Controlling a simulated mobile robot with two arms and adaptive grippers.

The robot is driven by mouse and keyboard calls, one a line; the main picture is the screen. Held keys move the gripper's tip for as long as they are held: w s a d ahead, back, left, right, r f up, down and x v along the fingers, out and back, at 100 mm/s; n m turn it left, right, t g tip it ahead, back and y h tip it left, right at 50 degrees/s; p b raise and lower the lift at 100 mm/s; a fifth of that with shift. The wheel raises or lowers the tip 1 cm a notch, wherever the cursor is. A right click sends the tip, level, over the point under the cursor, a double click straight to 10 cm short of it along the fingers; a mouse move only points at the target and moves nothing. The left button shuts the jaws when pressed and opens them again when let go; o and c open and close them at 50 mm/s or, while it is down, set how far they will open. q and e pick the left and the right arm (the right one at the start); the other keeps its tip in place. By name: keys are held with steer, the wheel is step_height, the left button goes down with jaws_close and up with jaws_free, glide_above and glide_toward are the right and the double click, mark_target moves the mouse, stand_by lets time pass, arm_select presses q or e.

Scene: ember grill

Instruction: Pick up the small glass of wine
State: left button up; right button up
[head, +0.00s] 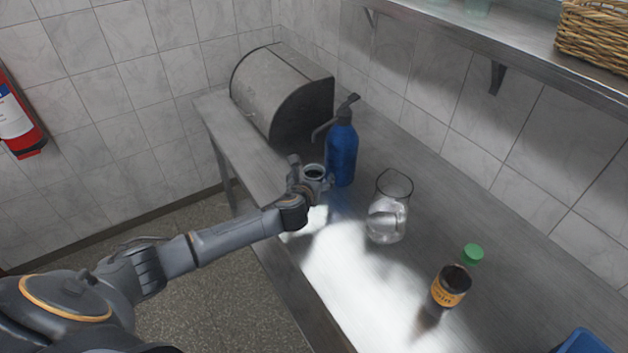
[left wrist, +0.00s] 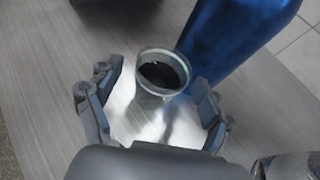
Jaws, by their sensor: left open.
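The small glass of wine (head: 314,171) stands on the steel table, just left of the blue bottle. It holds a dark liquid and also shows in the left wrist view (left wrist: 163,72), seen from above. My left gripper (head: 309,176) is open at the glass. In the left wrist view its fingers (left wrist: 157,80) are spread, one on each side of the glass, with gaps between them and it. The lower part of the glass is partly hidden by the gripper in the head view. My right gripper is not in view.
A blue siphon bottle (head: 341,154) stands close beside the glass, on its right. A grey bread box (head: 272,92) is behind. A clear pitcher (head: 386,220), a dark jar with an orange label (head: 450,288) and a green-capped item (head: 472,254) stand to the right. A shelf overhangs the back.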

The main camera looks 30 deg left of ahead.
arm_select(q)
steer(key=c, duration=1.2)
steer(key=shift+c, duration=1)
steer(key=shift+r, duration=0.2)
